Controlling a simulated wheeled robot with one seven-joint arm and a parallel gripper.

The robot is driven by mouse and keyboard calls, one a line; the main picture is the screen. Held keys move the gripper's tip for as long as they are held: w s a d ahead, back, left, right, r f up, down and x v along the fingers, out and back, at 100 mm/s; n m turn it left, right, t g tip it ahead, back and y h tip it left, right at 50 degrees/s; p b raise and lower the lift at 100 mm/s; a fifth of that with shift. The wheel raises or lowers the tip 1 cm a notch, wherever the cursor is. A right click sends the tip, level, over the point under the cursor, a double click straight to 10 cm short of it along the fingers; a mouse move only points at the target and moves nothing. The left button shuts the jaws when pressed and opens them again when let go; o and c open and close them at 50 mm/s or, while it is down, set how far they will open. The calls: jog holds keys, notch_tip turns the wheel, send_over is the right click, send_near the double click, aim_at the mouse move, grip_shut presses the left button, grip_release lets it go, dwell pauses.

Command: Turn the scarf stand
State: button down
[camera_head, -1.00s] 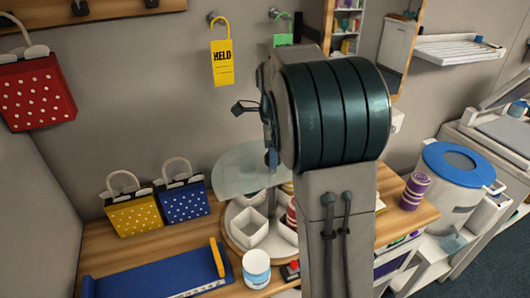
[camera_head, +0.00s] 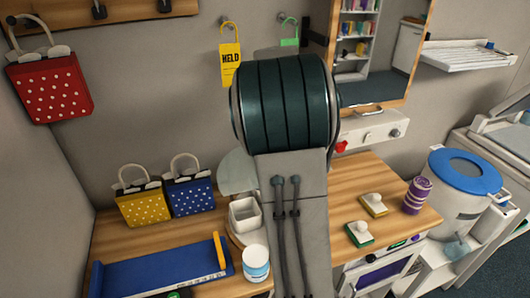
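A round stand with a pale disc (camera_head: 236,172) and a white square cup (camera_head: 245,215) on its base (camera_head: 233,236) is on the wooden counter, left of my arm. It may be the scarf stand, but no scarf can be made out on it. My arm, with its large dark ribbed joint, covers most of this stand. My gripper is hidden behind my own arm, so its place relative to the stand cannot be seen.
Yellow (camera_head: 142,208) and blue (camera_head: 190,196) dotted bags stand left of the stand. A blue tray (camera_head: 160,270) and white jar (camera_head: 256,263) are in front. Green (camera_head: 359,233) and yellow-based (camera_head: 374,204) blocks and a purple can (camera_head: 417,195) sit right. A mirror (camera_head: 375,50) hangs behind.

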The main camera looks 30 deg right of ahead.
dwell(0.3)
jog(key=c, duration=0.8)
grip_release()
jog(key=shift+r, duration=0.1)
notch_tip(320, 180, up, 14)
jog(key=shift+f+b, duration=0.15)
jog(key=shift+b, duration=0.25)
jog(key=shift+s, duration=0.1)
